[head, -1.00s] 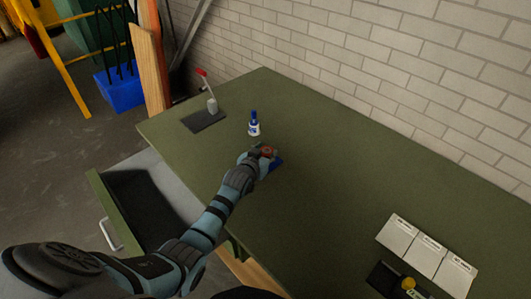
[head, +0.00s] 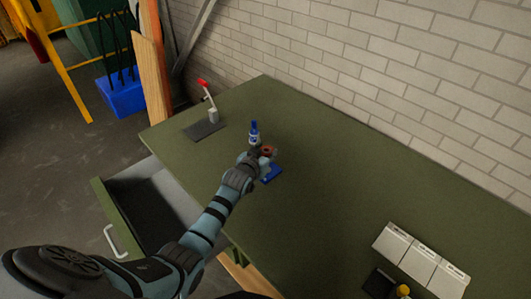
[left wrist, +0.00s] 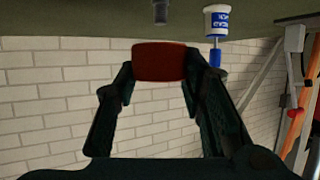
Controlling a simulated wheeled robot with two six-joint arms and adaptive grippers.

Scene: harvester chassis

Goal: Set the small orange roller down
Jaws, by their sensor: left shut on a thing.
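My left gripper (head: 264,152) is shut on the small orange roller (head: 268,150), which looks reddish-orange. In the left wrist view the roller (left wrist: 160,62) sits between the two fingertips, clear of the tabletop, which runs along the top of that picture. A blue stand (head: 271,174) is on the table just below the gripper in the head view. A grey post end (left wrist: 161,10) shows in line with the roller in the left wrist view, with a gap between them. My right gripper is not in view.
A red-handled device on a dark plate (head: 206,130) is at the table's (head: 340,200) far left. A drawer (head: 150,205) is open. The middle is clear.

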